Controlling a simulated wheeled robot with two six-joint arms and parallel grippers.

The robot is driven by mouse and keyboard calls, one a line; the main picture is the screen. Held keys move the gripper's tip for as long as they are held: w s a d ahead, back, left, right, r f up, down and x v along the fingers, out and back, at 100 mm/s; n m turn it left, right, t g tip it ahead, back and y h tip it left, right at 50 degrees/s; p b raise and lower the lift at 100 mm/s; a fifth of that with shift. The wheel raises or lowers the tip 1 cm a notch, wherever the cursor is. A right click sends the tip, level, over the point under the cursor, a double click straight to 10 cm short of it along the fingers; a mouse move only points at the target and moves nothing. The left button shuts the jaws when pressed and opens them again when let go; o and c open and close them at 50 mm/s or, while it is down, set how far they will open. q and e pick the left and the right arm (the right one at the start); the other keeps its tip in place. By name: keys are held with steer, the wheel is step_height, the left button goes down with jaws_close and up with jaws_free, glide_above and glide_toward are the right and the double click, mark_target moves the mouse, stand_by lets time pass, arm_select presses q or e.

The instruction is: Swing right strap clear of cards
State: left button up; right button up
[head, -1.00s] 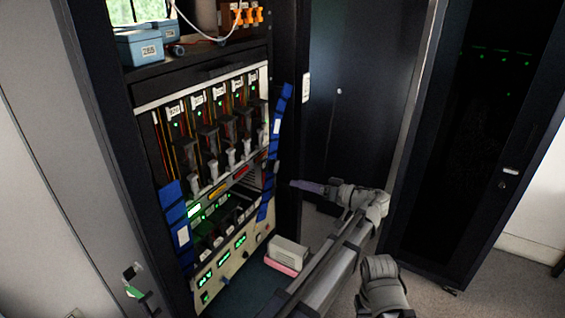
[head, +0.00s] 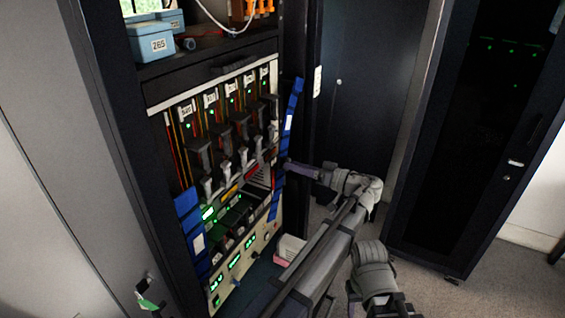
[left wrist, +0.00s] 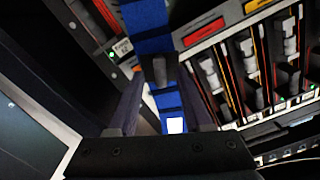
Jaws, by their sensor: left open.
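The right strap (head: 292,112) is a blue band with a white label, running down the right side of the rack's card row. The cards (head: 228,140) stand in a row with green lights and grey handles. My left gripper (head: 289,166) is open at the right strap's outer edge. In the left wrist view the strap (left wrist: 145,22) runs between the two spread fingers (left wrist: 160,100), with a dark tab (left wrist: 160,72) on it. I cannot tell whether the fingers touch it. My right gripper is not seen.
A second blue strap (head: 187,203) hangs at the rack's left side. Blue boxes (head: 150,40) stand on the shelf above. A pale and pink block (head: 289,247) lies low beside the rack. A dark cabinet (head: 480,130) stands at the right, with open floor before it.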

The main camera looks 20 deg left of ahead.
arm_select(q)
steer(key=shift+w+a, duration=0.1)
steer(key=shift+a, duration=0.3)
steer(key=shift+d, duration=0.25)
steer(key=shift+a, duration=0.15)
steer(key=c, duration=0.5)
jaws_close()
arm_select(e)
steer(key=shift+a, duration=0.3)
